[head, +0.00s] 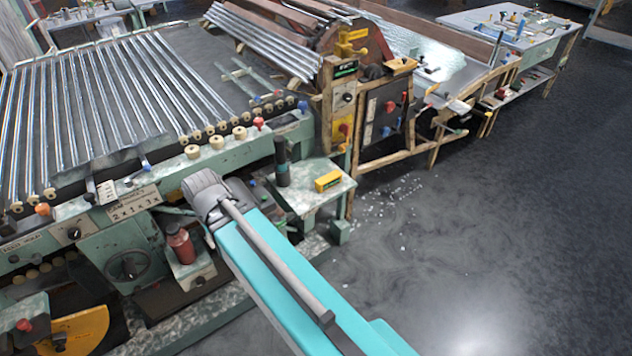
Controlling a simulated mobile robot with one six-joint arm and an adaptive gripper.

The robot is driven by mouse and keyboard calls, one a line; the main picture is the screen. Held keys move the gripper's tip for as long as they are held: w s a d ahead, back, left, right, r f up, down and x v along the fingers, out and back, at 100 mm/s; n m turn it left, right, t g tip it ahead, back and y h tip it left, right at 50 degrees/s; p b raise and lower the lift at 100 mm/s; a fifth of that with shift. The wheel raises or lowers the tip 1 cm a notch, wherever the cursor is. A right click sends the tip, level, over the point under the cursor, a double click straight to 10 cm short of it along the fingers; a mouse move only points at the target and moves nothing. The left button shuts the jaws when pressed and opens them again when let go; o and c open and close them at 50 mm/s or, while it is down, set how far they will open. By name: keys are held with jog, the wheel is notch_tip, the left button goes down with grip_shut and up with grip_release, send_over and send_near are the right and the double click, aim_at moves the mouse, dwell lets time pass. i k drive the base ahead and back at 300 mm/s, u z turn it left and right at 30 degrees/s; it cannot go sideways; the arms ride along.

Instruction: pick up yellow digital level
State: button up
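The yellow digital level (328,181) is a small yellow block with a dark green face. It lies on a small pale green side shelf (310,197) at the right end of the glass tubing machine, near the shelf's right side. My teal arm reaches from the bottom right up to a grey ribbed joint, left of the shelf. My gripper does not show; whatever lies beyond the joint is hidden. Nothing is seen touching the level.
A dark upright cylinder (282,163) stands left of the level on the shelf side. A wooden-framed bench (380,160) stands to the right. The dark floor (480,220) at right is open, with scattered pale fragments.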

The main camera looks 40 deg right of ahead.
aim_at(329, 181)
jog(key=u, duration=0.3)
jog(key=k, duration=1.35)
jog(key=z, duration=1)
jog(key=i, duration=0.75)
jog(key=z, duration=0.1)
